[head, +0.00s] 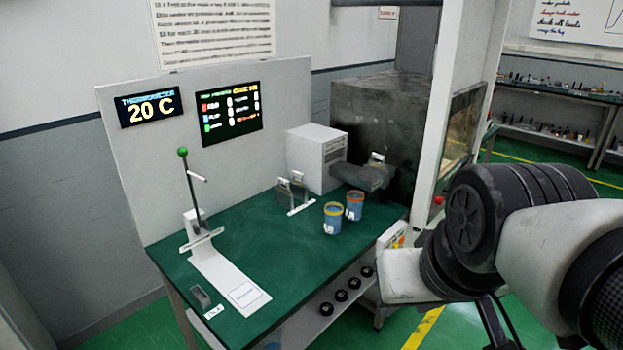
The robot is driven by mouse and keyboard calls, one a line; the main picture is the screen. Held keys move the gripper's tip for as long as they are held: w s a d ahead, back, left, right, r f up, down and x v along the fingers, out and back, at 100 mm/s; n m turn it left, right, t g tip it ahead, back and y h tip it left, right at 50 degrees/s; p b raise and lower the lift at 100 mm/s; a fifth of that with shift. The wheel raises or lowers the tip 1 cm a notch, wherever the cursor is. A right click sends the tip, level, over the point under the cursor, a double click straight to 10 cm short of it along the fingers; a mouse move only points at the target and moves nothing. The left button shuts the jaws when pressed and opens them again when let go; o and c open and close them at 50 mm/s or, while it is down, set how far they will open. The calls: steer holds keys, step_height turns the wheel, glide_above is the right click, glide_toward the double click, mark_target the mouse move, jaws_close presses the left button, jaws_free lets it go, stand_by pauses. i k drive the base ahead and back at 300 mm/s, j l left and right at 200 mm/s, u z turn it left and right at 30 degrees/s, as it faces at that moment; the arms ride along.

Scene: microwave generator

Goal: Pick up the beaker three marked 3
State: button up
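Two blue beakers stand upright on the green table (285,255). The nearer beaker (333,219) has a yellow rim, and the other beaker (354,206) has an orange rim and stands just behind it to the right. Both carry small white marks, too small to read, so I cannot tell which is marked 3. My arm fills the right side. My gripper (493,325) seems to show only as dark parts at the bottom edge, partly cut off, to the right of the table and apart from the beakers. I cannot see whether it is open.
A stand with a green-knobbed lever (190,190) is on the left, with a small grey block (200,296) at the front left. Table space left of the beakers is clear.

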mark_target(355, 206)
steer(key=i+l+u, duration=0.2)
steer(key=i+l, duration=0.7)
steer(key=i+l+u, duration=0.15)
steer(key=i+l, duration=0.8)
steer(key=l, duration=0.15)
